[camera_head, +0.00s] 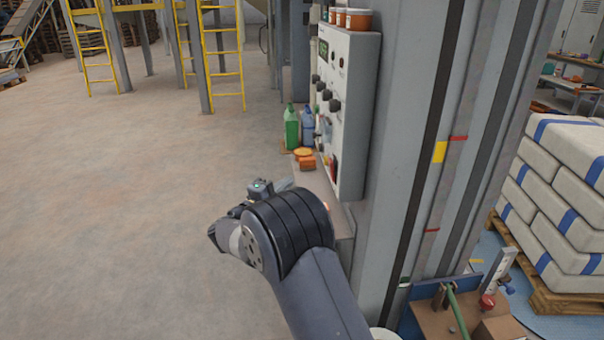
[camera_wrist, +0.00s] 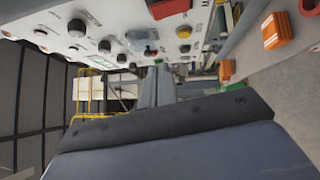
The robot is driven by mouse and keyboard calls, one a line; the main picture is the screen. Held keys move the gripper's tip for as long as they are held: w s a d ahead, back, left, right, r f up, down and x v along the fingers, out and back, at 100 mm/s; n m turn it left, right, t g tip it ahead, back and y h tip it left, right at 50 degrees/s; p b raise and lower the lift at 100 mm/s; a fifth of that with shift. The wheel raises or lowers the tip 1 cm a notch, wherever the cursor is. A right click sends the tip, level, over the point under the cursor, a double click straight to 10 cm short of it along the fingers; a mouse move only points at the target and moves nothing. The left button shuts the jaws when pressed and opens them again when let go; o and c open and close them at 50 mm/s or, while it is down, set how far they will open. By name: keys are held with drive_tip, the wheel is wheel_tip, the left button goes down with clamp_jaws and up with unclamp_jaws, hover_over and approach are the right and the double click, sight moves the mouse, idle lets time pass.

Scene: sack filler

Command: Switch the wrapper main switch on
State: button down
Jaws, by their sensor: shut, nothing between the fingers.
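A light grey control box (camera_head: 352,100) is mounted on a grey column, seen at a steep angle. It has a green display (camera_head: 323,50), several black knobs (camera_head: 328,94) and a red-and-black item low on its face. The wrist view shows the same panel sideways at the top, with black knobs (camera_wrist: 77,28), small buttons and a large red part (camera_wrist: 168,8). I cannot read the labels or tell which control is the wrapper main switch. My gripper (camera_wrist: 158,68) is shut and empty, with the panel beside its fingers; contact is not visible. In the head view my wrist hides its fingers.
Green (camera_head: 291,128) and blue (camera_head: 307,124) bottles and orange items (camera_head: 305,158) stand beside the panel. Jars (camera_head: 358,19) sit on top of the box. Stacked sacks (camera_head: 565,185) on a pallet are at right. Open floor (camera_head: 130,190) lies left.

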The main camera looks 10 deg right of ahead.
drive_tip(key=w+d+r+p, duration=0.2)
drive_tip(key=w+d+p, duration=0.3)
drive_tip(key=d, duration=0.5)
drive_tip(key=shift+w+d, duration=0.2)
drive_tip(key=shift+w, duration=0.5)
drive_tip(key=shift+d+f+b, duration=0.1)
drive_tip(key=shift+b, duration=0.2)
drive_tip(key=s+a+r+m+b, duration=0.1)
drive_tip(key=s+a+r+b, duration=0.1)
drive_tip(key=s+a+b, duration=0.4)
drive_tip(key=shift+s+a+r+g+b, duration=0.15)
drive_tip(key=shift+s+a+g+b, duration=0.3)
drive_tip(key=shift+a, duration=1.65)
drive_tip(key=shift+d, duration=0.1)
